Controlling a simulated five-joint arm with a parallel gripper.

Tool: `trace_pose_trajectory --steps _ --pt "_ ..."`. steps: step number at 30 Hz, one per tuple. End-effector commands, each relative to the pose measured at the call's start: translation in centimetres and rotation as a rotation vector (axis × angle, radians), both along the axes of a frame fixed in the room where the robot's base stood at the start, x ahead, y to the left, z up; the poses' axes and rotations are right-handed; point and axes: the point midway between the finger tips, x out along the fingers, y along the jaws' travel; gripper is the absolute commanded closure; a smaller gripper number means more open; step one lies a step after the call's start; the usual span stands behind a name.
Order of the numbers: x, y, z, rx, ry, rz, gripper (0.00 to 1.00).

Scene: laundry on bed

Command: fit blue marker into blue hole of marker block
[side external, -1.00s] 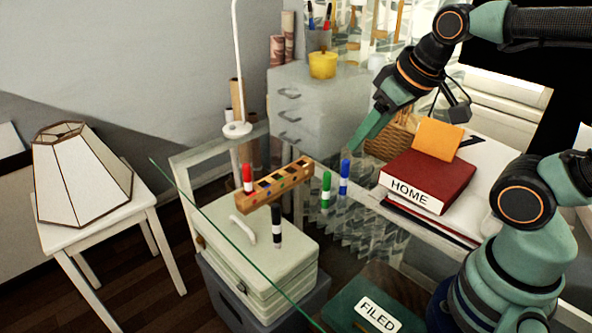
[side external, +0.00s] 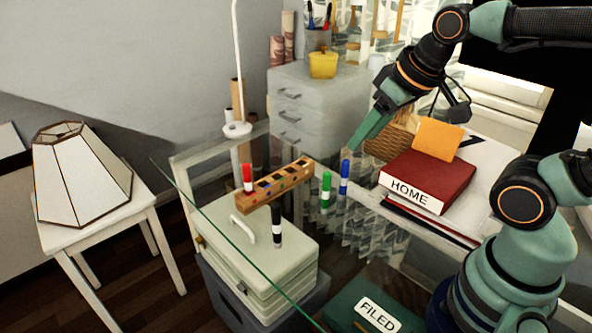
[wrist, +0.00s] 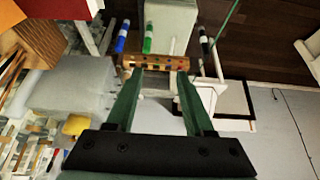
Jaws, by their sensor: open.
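The blue marker (side external: 344,178) stands upright on the glass desk, right of the green marker (side external: 326,190); it also shows in the wrist view (wrist: 121,37). The wooden marker block (side external: 283,182) lies to the left with a row of coloured holes; the red marker (side external: 248,179) stands at its left end. The block also shows beyond my fingers in the wrist view (wrist: 155,62). My gripper (side external: 355,149) is open and empty, above and behind the blue marker.
A black marker (side external: 277,226) stands in front of the block. A red HOME book (side external: 428,180) with an orange block (side external: 437,139) lies at the right. A green FILED book (side external: 372,305) lies in front. The glass edge (side external: 215,220) runs along the left.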

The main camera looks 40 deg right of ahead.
Motion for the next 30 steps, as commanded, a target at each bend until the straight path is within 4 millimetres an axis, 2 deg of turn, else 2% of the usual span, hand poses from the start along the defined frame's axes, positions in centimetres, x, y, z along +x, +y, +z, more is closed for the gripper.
trace_pose_trajectory --steps 8,9,19,23,30 --pt "0.0 0.0 0.0 0.0 0.0 0.0 0.47" --pt "0.0 0.0 0.0 0.0 0.0 0.0 0.41" --pt "0.3 -0.2 0.0 -0.015 0.012 0.022 0.41" --pt "1.4 -1.0 -0.1 -0.077 0.064 0.125 0.41" --pt "5.0 -3.8 -1.3 -0.225 0.215 0.474 0.41"
